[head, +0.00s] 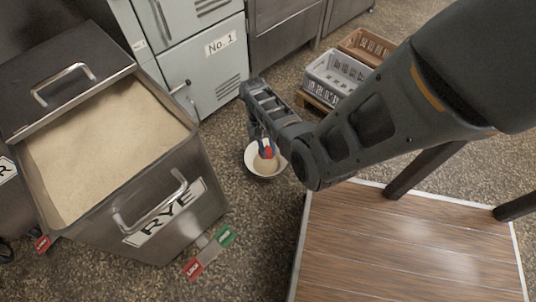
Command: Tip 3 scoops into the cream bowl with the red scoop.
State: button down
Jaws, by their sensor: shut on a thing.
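The cream bowl (266,175) is in the middle of the head view, below the end of my arm. Its pale rim shows, and something tan lies inside its outline. My gripper (264,145) is above the bowl and is shut on the red scoop (268,153). Only a small red part of the scoop shows; my gripper and arm hide much of it. I cannot tell how far the scoop is tilted or whether it holds anything. A steel bin marked RYE (205,208) stands open at the left, full of pale flour (100,140).
A wood-topped table (400,245) fills the lower right. Grey lockers (205,70), one marked No. 1, stand at the back. A grey crate (335,78) and a brown crate (367,46) are behind my arm. Red and green pedals (210,250) stick out beside the bin. Speckled floor lies between.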

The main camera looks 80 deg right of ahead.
jog(key=shift+w+d+r+g+y+b, duration=0.15)
jog(key=shift+d+r+y+b, duration=0.2)
jog(key=shift+d, duration=0.2)
jog(key=shift+w+d+r+g+y+b, duration=0.15)
jog(key=shift+d+r+y+b, duration=0.1)
jog(key=shift+d+y+b, duration=0.25)
jog(key=shift+r, duration=0.1)
dwell(0.8)
notch_tip(320, 180, up, 3)
jog(key=p, duration=0.3)
jog(key=shift+p, duration=0.35)
jog(key=shift+r+h+p, duration=0.25)
jog(key=shift+h+p, duration=0.3)
jog(key=shift+p, duration=0.55)
jog(key=h+p, duration=0.1)
jog(key=p, duration=0.1)
jog(key=t+h+p, duration=0.1)
jog(key=shift+r+p, duration=0.3)
jog(key=shift+p, duration=0.1)
jog(key=shift+t+h+p, duration=0.3)
jog(key=shift+h+p, duration=0.4)
jog(key=shift+h, duration=0.5)
